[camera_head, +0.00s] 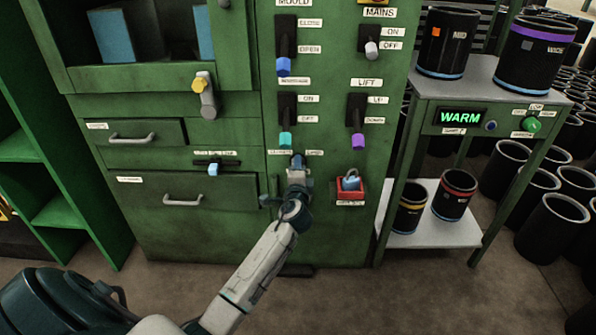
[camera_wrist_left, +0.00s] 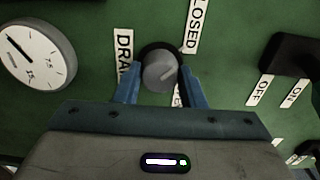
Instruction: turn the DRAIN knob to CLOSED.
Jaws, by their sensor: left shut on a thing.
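The DRAIN knob (camera_wrist_left: 160,73) is a grey round knob on the green panel in the left wrist view. The DRAIN label (camera_wrist_left: 123,55) is at its left and the CLOSED label (camera_wrist_left: 195,24) at its upper right. Another label below it is mostly covered. My left gripper (camera_wrist_left: 161,80) has its two blue fingers on either side of the knob and is shut on it. Where the knob points is hard to read. In the head view my left gripper (camera_head: 298,162) is against the panel below the teal-handled switch and hides the knob. My right gripper is in neither view.
A round gauge (camera_wrist_left: 37,55) and a dark switch (camera_wrist_left: 291,54) flank the knob in the wrist view. A red box with a padlock (camera_head: 350,184) is right of my gripper. A grey shelf cart (camera_head: 432,226) with black sleeves stands at the right.

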